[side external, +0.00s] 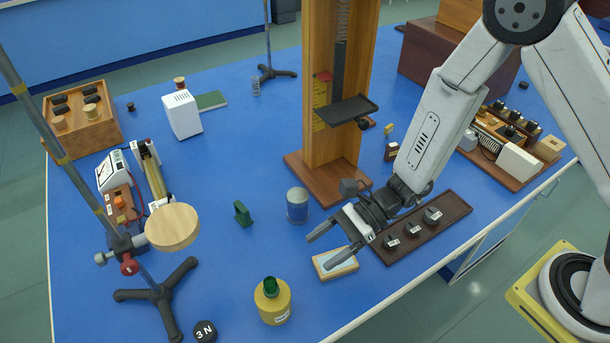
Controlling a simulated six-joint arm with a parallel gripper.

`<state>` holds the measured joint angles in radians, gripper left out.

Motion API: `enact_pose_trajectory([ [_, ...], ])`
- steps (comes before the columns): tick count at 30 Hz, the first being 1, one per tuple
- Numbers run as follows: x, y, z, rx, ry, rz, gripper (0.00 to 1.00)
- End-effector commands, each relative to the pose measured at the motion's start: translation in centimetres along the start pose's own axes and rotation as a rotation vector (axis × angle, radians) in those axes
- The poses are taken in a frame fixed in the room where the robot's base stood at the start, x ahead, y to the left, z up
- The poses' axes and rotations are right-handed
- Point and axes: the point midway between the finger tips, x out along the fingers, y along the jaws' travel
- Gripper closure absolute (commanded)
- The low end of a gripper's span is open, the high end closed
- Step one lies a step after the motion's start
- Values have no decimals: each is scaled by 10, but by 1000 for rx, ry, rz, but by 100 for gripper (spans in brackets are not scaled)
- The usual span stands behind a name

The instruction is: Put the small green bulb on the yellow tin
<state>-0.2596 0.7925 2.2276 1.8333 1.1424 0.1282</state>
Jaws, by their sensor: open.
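A yellow tin (273,306) with a pale label stands near the front edge of the blue bench. A small dark green rounded thing, which looks like the green bulb (271,286), is at the tin's top; whether it rests on the top or sits down in an opening is too small to tell. My gripper (322,251) is open and empty, to the right of and behind the tin in the picture. Its fingers are above the bench, near a small wood-framed pale block (335,266), and clear of the tin and bulb.
A blue-grey can (297,206) and a dark green block (242,213) stand behind the tin. A brown tray (456,206) with several small weights lies under my wrist. A tall wooden stand (319,150) rises behind.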

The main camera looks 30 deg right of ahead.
Motion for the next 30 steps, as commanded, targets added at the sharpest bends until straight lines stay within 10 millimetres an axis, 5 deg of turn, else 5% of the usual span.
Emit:
enact_pose_trajectory([
  [11, -21, 18, 2, -139, 97, 115, 23],
  [21, -80, 46, -10, -491, 345, 345, 23],
  [30, -144, 51, -26, -848, 596, 519, 23],
])
